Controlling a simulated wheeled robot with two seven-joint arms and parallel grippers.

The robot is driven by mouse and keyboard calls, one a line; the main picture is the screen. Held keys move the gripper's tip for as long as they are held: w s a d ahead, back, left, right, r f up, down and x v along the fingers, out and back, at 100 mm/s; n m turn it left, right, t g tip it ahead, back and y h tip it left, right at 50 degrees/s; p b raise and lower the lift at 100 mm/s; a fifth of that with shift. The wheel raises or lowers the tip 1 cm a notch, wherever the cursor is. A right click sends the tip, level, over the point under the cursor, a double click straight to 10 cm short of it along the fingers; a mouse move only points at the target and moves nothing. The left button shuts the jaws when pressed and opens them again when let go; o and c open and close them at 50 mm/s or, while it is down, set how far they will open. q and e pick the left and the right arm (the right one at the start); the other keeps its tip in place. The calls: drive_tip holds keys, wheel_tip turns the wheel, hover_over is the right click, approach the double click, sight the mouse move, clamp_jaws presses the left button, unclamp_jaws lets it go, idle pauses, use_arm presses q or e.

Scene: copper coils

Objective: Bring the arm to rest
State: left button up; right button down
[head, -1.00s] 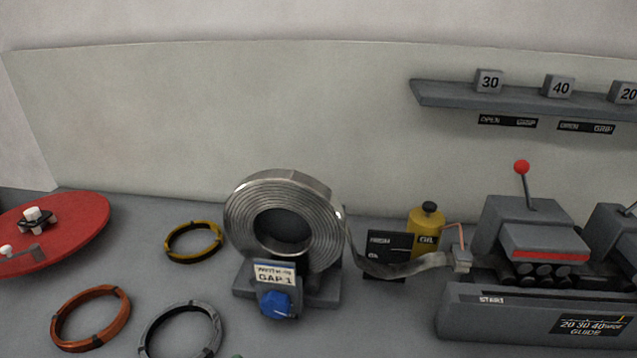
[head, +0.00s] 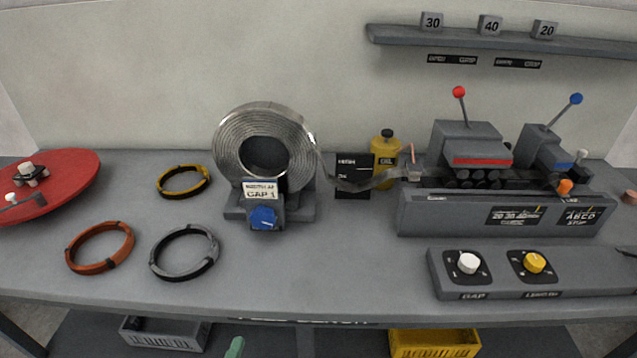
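Neither of my grippers is in the head view, and no part of either arm is clearly seen. The bench (head: 330,280) holds a metal strip coil (head: 232,140) standing upright in a grey stand with a blue knob (head: 263,218). The strip (head: 350,184) runs from the coil to the right, to the inlet of a grey roller machine (head: 470,143). The machine has a red-ball lever (head: 460,92) and a blue-ball lever (head: 575,99).
Orange (head: 99,262), grey (head: 160,268) and yellow (head: 164,190) rings lie on the bench's left, near a red disc (head: 70,185). A control panel (head: 500,290) with white and yellow knobs sits front right. Grey (head: 165,333) and yellow bins (head: 434,343) stand below. The front middle is clear.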

use_arm(q)
drive_tip(key=s+a+f+m+g, duration=0.1)
drive_tip(key=s+f+m+g, duration=0.3)
drive_tip(key=f, duration=0.5)
drive_tip(key=s+a+f+m+g, duration=0.1)
drive_tip(key=s+a+f+m, duration=0.15)
drive_tip(key=f+m, duration=0.4)
drive_tip(key=s+f+m+g, duration=0.3)
drive_tip(key=s+f, duration=0.1)
drive_tip(key=f, duration=0.7)
drive_tip(key=s+a+f+m+g+y, duration=0.1)
drive_tip(key=s+a+f+m+g, duration=0.2)
drive_tip(key=s, duration=0.6)
drive_tip(key=s+a+f+m+g+y, duration=0.1)
drive_tip(key=s+a+f+m+g, duration=0.3)
drive_tip(key=s+f, duration=0.4)
drive_tip(key=shift+s+a+m, duration=0.7)
drive_tip(key=shift+s+m, duration=0.1)
drive_tip(key=shift+m, duration=0.15)
use_arm(e)
drive_tip(key=shift+w, duration=0.1)
use_arm(q)
drive_tip(key=shift+f, duration=0.1)
